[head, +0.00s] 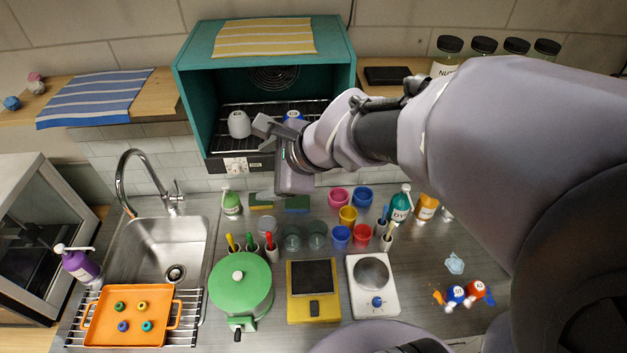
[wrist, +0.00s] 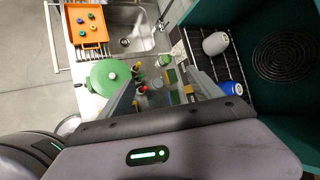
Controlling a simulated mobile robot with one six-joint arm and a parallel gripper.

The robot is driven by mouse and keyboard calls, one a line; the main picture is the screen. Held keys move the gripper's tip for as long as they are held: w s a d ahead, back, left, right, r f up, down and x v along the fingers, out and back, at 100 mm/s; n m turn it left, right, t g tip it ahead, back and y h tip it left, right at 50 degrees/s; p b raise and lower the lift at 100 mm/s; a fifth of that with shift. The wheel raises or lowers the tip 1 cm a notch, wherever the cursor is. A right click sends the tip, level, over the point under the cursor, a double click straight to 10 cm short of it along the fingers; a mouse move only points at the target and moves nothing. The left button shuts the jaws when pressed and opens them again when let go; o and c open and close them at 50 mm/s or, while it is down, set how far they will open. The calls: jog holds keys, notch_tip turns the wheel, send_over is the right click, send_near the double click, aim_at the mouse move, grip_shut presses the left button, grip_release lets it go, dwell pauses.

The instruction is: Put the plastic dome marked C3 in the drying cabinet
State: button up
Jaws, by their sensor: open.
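The drying cabinet is likely the open teal box (head: 187,90) with a wire rack and a round fan grille; its interior also shows in the wrist view (wrist: 285,105). A pale grey dome-shaped piece (head: 239,124) sits on its rack at left, also in the wrist view (wrist: 216,43). A blue rounded piece (head: 292,116) with a white label sits to its right, partly hidden by my arm; it shows in the wrist view too (wrist: 236,87). I cannot read a C3 mark on either. My gripper (head: 262,160) is open and empty, just in front of the cabinet's lower front.
Below my gripper the bench holds clear cups (head: 291,238), coloured cups (head: 348,215), a green pot (head: 241,285), a yellow scale (head: 313,308) and a white scale (head: 386,303). Small blue and red labelled pieces (head: 465,292) lie at right. A sink (head: 157,250) is at left.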

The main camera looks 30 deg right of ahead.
jog(key=s+a+r+n, duration=0.3)
jog(key=s+a+n, duration=0.2)
jog(key=s+n, duration=0.25)
jog(key=s+d+f+n+g+h, duration=0.1)
jog(key=s+d+n+g+h, duration=0.1)
jog(key=s+n, duration=0.8)
notch_tip(320, 180, down, 30)
jog(key=b, duration=3)
jog(key=shift+f, duration=0.2)
jog(key=shift+a, duration=0.1)
